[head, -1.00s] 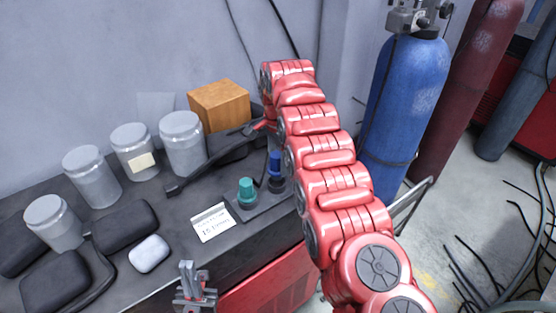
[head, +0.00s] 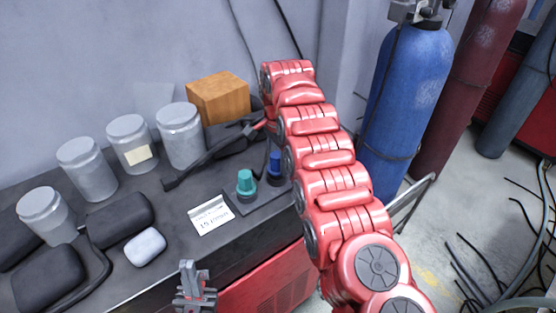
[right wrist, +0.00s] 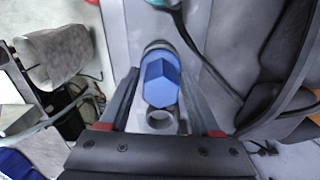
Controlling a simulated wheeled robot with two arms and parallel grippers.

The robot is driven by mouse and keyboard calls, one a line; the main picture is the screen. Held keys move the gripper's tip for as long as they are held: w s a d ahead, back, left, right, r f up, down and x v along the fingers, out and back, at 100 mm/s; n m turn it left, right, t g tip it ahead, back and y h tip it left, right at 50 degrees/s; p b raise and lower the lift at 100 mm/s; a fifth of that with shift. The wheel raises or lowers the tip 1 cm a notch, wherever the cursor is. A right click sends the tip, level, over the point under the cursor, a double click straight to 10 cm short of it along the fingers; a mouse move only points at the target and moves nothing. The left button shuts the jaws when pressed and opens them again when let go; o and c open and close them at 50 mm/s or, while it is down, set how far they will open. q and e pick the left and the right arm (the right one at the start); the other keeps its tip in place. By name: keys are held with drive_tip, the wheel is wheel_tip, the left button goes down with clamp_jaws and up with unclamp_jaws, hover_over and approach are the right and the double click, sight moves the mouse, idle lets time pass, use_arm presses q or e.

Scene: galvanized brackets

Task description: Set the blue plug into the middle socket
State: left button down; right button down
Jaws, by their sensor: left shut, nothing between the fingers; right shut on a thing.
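The blue plug (head: 275,163) is a hexagonal-topped piece, partly hidden behind my red right arm in the head view. In the right wrist view the blue plug (right wrist: 162,78) sits between the fingers of my right gripper (right wrist: 158,88), which is shut on it. A grey ring shows at the plug's far end; I cannot tell whether the plug is seated in it. An empty ring socket (right wrist: 162,119) lies on the near side. A teal plug (head: 246,183) stands in the socket plate (head: 246,207). My left gripper (head: 194,284) is shut and empty in front of the bench.
A white label card (head: 212,215) lies beside the plate. Several grey jars (head: 87,170), dark pads (head: 120,220) and a white block (head: 145,247) occupy the bench's left. A wooden box (head: 218,98) stands behind. A blue gas cylinder (head: 410,100) stands right of my arm.

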drive_tip(key=shift+f+b, duration=0.4)
drive_tip(key=shift+f, duration=0.15)
unclamp_jaws()
drive_tip(key=shift+r, duration=0.1)
drive_tip(key=shift+r, duration=0.3)
wheel_tip(320, 180, up, 7)
drive_tip(key=p, duration=0.6)
